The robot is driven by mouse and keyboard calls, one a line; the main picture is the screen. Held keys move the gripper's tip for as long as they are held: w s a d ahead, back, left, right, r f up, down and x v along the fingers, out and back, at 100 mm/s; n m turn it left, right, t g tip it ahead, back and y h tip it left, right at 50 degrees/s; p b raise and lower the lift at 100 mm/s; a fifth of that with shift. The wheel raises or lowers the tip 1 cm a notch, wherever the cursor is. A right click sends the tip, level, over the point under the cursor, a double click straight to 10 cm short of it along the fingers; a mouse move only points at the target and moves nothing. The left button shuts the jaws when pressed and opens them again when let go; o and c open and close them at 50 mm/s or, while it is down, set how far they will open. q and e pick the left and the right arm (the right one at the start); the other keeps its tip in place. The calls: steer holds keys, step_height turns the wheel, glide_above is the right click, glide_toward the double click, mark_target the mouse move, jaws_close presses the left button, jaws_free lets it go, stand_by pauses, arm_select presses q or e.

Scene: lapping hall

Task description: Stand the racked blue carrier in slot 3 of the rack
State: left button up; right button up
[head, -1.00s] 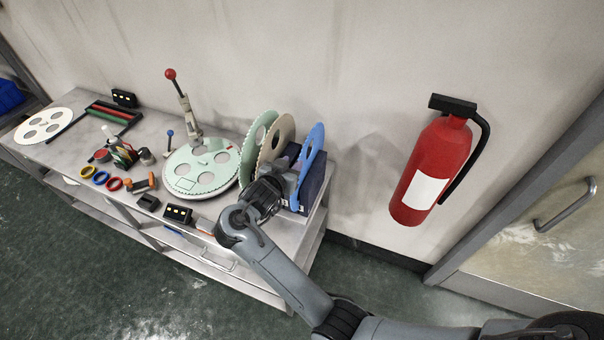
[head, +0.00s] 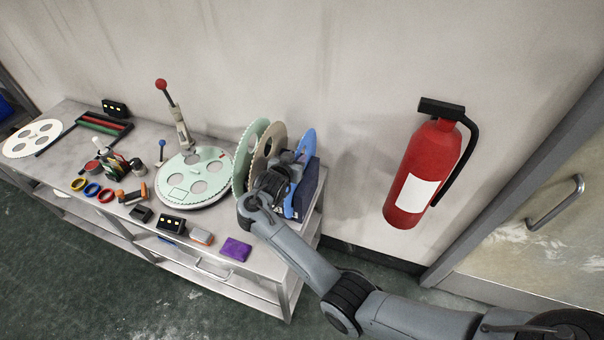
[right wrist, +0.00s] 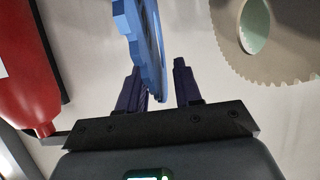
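The blue carrier (head: 307,146), a thin toothed disc, stands upright at the right end of the bench, by a dark navy block (head: 316,182) that seems part of the rack. A pale green carrier (head: 243,158) and a beige carrier (head: 262,150) stand to its left. My right gripper (head: 287,162) is beside the blue carrier and hides part of it. In the right wrist view, the blue carrier (right wrist: 146,40) reaches between the open fingers (right wrist: 160,88), close to the left finger, with a gap to the right one. Slot numbers cannot be read. My left gripper is out of view.
A green disc lies flat on a round plate (head: 190,203), with a red-knobbed lever (head: 172,105) behind. Rings, small boxes and a purple block (head: 236,249) lie along the front. A fire extinguisher (head: 424,172) hangs right of the bench.

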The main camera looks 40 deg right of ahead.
steer(key=shift+w+d+f, duration=0.1)
steer(key=shift+d, duration=0.05)
jaws_close()
stand_by(1.4)
